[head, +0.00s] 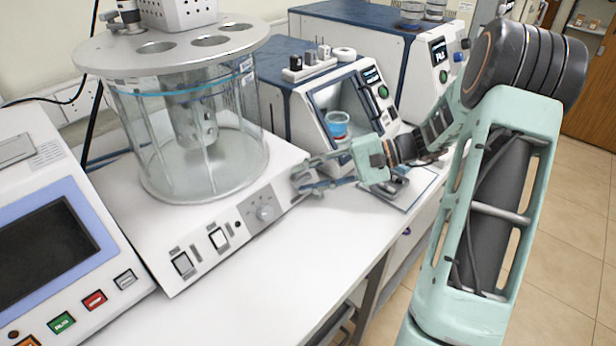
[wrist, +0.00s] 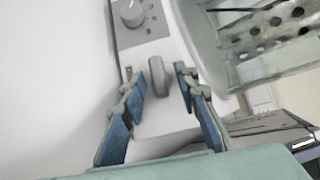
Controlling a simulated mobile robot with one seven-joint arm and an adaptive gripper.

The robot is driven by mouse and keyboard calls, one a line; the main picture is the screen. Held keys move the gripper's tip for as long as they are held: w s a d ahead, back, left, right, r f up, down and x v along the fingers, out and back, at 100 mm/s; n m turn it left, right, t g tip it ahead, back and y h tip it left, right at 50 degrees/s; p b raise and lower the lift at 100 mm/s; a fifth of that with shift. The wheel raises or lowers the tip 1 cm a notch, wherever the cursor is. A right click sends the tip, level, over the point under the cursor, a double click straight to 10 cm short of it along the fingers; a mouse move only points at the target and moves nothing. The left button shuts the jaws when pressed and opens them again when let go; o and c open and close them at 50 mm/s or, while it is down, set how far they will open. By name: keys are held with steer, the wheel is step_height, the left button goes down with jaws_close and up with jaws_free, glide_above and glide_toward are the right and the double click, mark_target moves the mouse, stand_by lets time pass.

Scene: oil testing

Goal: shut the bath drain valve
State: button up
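The bath is a clear glass cylinder (head: 205,150) under a grey lid with holes, standing on a white base (head: 195,275) with switches and a dial. In the wrist view, a small grey rounded handle (wrist: 159,74), apparently the drain valve, stands out from the white side of the base. My gripper (head: 302,180) is at the right end of the base in the head view. In the wrist view my gripper (wrist: 157,84) is open, one blue-padded finger on each side of the handle, with gaps showing on both sides. The handle is hard to make out in the head view, among the fingers.
A blue-and-white instrument (head: 290,95) with a small blue-rimmed beaker (head: 337,124) stands behind my gripper. Another instrument (head: 370,30) is further back. A device with a screen (head: 45,245) stands at left. The white bench (head: 300,285) is clear in front.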

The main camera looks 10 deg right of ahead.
steer(key=v, duration=1.2)
stand_by(0.3)
